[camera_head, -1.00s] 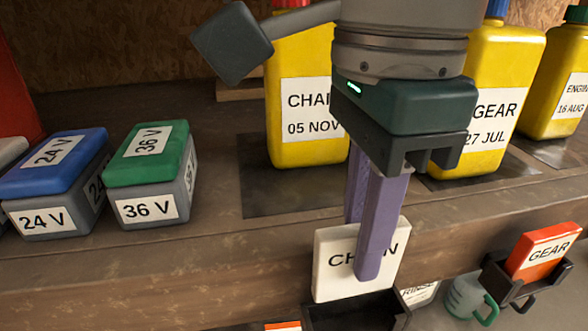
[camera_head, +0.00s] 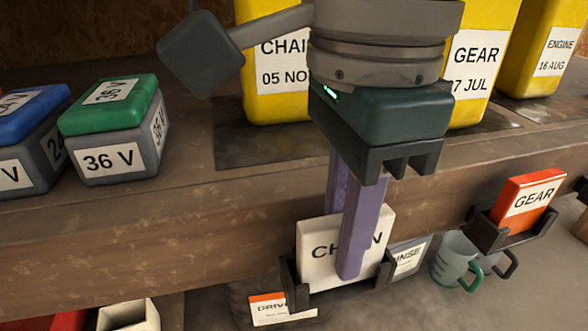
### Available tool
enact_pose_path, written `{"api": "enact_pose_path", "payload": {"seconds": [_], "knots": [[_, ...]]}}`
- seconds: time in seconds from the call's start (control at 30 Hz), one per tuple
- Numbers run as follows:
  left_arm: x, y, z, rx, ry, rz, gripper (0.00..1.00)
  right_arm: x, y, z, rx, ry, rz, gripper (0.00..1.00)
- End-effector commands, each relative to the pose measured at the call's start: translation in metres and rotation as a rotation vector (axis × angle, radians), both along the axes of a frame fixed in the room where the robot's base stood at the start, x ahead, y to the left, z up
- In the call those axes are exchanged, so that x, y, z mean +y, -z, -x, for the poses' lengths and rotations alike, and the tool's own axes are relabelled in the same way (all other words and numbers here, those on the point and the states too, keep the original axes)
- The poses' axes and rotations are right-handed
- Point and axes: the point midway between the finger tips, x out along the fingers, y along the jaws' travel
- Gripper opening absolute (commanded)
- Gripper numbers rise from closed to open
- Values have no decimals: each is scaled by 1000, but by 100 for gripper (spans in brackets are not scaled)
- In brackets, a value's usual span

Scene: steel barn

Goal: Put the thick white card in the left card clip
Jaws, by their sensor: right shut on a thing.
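The thick white card (camera_head: 318,268), lettered "CHAIN" with its middle letters covered by a finger, is upright in the purple fingers of my right gripper (camera_head: 350,270). The right gripper points down and is shut on the card. The black left card clip (camera_head: 288,279) is on the front of the shelf edge. The card's lower part is between the clip's side walls. I cannot tell whether its bottom edge rests on the clip's floor. My left gripper is out of view.
Yellow jugs (camera_head: 262,90) stand on the shelf behind my gripper. A green-topped 36 V battery (camera_head: 115,140) is at left. A mug (camera_head: 452,262) and a "RINSE" label (camera_head: 408,258) are below, right of the card.

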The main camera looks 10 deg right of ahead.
Motion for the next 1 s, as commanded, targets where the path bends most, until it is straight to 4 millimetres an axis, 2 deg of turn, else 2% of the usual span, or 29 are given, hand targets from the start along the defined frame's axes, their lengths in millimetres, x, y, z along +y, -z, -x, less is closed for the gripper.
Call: {"api": "enact_pose_path", "payload": {"seconds": [0.03,0.13,0.37,0.47,0.7,0.8,1.0], "knots": [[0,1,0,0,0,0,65,-2,5,1,5,4,8,19],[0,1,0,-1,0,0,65,-3,6,1,6,4,10,29],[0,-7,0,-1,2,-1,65,-4,-1,1,8,6,12,29],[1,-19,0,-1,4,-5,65,-3,-14,1,6,5,12,29],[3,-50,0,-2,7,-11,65,-2,-65,0,4,3,8,29],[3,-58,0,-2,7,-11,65,-2,-79,0,3,3,7,29],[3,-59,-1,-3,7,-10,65,-2,-84,1,5,3,7,29]]}}
